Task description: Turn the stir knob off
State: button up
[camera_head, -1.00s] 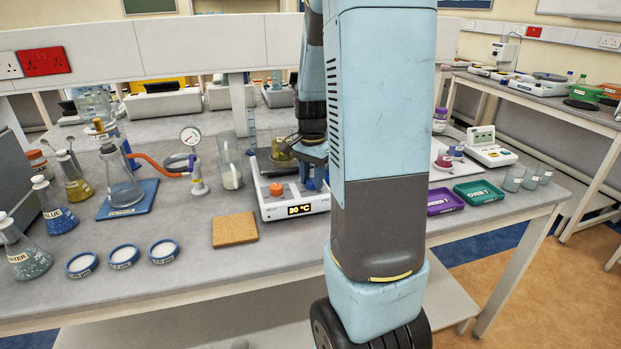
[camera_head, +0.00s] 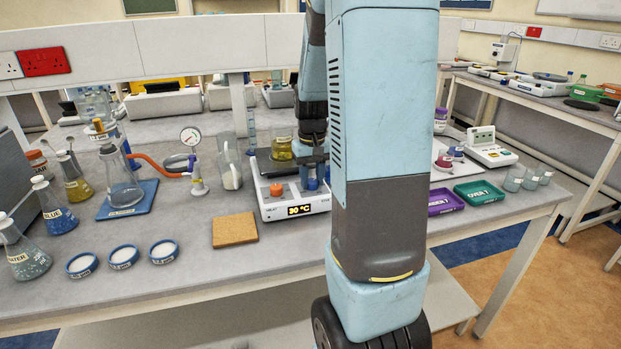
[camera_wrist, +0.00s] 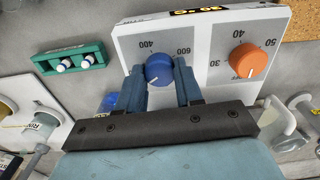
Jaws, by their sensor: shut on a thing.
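The white hotplate stirrer (camera_head: 268,213) stands on the grey bench, its display reading 30 °C. The blue stir knob (camera_wrist: 159,70) is on its front panel, with 400 and 600 printed around it. The knob's white pointer line points to the lower left in the wrist view. My gripper (camera_wrist: 161,80) is shut on the blue knob, one finger on each side. In the head view my gripper (camera_head: 317,176) points down at the right of the panel and partly hides the knob. The orange heat knob (camera_wrist: 247,61) is beside it, untouched.
A beaker of yellow liquid (camera_head: 281,150) stands on the hotplate, close to my gripper. A cork mat (camera_head: 235,229) lies left of the hotplate. Purple (camera_head: 445,201) and green trays (camera_head: 479,192) lie right.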

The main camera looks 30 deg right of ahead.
aim_at(312, 181)
jog(key=n, duration=0.6)
jog(key=shift+w+r, duration=0.1)
jog(key=n, duration=0.6)
jog(key=shift+n, duration=0.4)
jog(key=shift+d, duration=0.1)
jog(key=o, duration=1)
jog(key=shift+o, duration=0.2)
notch_tip(312, 181, up, 14)
jog(key=shift+f, duration=0.2)
jog(key=s+a+r+m+t, duration=0.2)
jog(key=s+a+m, duration=0.3)
jog(key=s+a, duration=0.3)
jog(key=s+a+r+m+t, duration=0.1)
jog(key=s+a+m+t, duration=0.2)
jog(key=s+a+m, duration=0.2)
jog(key=s+a, duration=0.3)
jog(key=s, duration=0.1)
jog(key=shift+s+a+r+t, duration=0.3)
jog(key=shift+s+a+r, duration=0.05)
jog(key=shift+s, duration=0.05)
